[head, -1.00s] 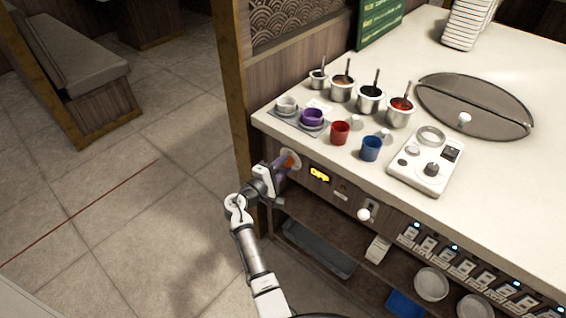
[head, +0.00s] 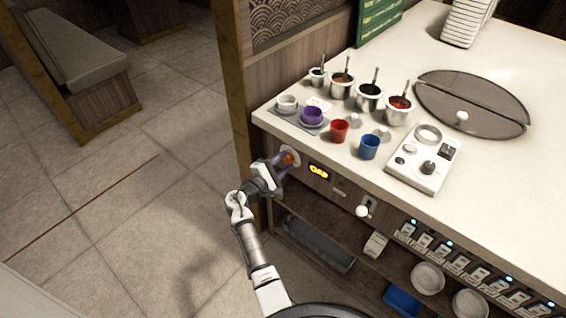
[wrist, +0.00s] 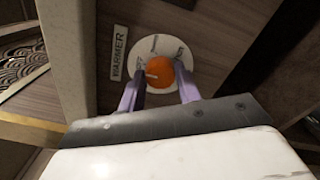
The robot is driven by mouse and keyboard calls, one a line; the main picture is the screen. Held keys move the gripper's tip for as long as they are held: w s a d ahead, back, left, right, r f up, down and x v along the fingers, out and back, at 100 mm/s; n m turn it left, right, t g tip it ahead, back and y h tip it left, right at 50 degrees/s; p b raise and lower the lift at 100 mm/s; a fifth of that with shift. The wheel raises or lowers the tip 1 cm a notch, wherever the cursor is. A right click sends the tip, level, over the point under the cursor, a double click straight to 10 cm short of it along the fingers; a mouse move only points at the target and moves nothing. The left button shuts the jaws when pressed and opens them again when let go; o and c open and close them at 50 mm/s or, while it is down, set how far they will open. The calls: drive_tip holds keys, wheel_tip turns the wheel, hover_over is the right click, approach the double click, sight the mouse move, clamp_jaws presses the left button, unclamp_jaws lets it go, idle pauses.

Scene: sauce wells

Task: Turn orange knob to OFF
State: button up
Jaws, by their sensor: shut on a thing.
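The orange knob (wrist: 160,72) sits on a round white dial plate on the counter's wooden front panel. A pale pointer line shows on its left side in the wrist view. A "WARMER" label (wrist: 119,52) is left of the dial. The knob also shows in the head view (head: 288,158), partly behind my gripper. My gripper (wrist: 160,85) is shut on the knob, with one purple finger at each side. The dial's markings are too blurred to read. A lit yellow display (head: 318,171) is right of the knob; I cannot read its text surely.
A white round-ended lever (head: 362,211) sticks out of the panel to the right. A red cup (head: 339,131), a blue cup (head: 369,147) and several sauce pots stand above on the counter (head: 470,180). Open floor lies to the left.

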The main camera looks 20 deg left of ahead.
drive_tip(key=o, duration=1)
drive_tip(key=shift+c, duration=0.2)
drive_tip(key=shift+s, duration=0.15)
drive_tip(key=b+v, duration=0.2)
drive_tip(key=v, duration=1.1)
drive_tip(key=shift+s+a, duration=0.15)
drive_tip(key=shift+s, duration=0.15)
